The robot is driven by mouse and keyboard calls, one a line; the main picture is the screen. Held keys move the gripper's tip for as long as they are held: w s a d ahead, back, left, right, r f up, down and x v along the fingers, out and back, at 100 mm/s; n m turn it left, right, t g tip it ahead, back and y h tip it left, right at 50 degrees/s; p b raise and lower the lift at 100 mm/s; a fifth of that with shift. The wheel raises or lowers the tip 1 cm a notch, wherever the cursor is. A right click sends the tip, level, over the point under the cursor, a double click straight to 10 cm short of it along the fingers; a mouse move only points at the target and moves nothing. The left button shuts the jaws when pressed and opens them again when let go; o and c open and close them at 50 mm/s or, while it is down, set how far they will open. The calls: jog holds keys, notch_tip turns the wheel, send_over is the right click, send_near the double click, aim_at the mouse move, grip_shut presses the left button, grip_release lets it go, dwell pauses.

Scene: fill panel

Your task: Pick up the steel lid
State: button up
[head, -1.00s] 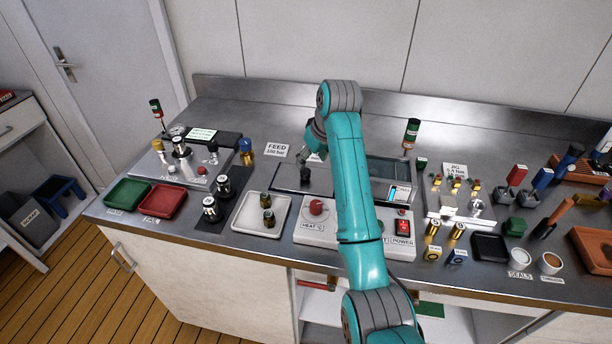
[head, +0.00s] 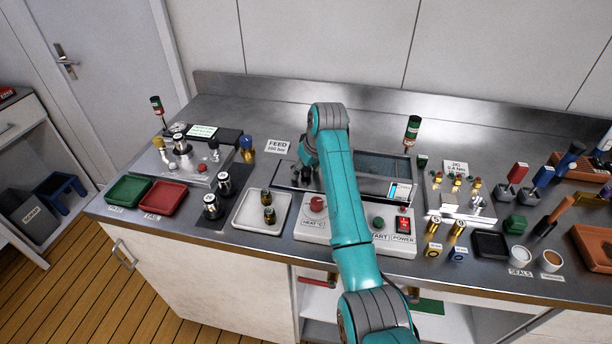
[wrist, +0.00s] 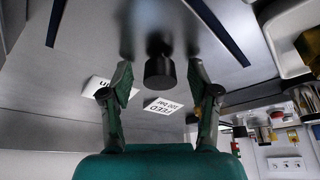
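The steel lid (wrist: 90,40) is a flat, shiny plate with dark strips along two sides and a black knob (wrist: 161,68) standing on it. In the head view the lid (head: 284,180) lies on the bench behind the white tray, partly hidden by my arm. My gripper (wrist: 160,72) is open, with one finger on each side of the knob in the wrist view. A gap shows between the knob and each finger. In the head view my gripper (head: 305,176) is over the lid, largely hidden behind my arm.
The heater and power box (head: 345,234) stands in front of the lid. A white tray (head: 243,222) with two dark-and-gold parts is at front left. The FEED sign (head: 278,147) stands behind. An open basin (head: 385,168) is at right, with a signal lamp (head: 412,130) behind it.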

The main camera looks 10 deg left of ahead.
grip_shut()
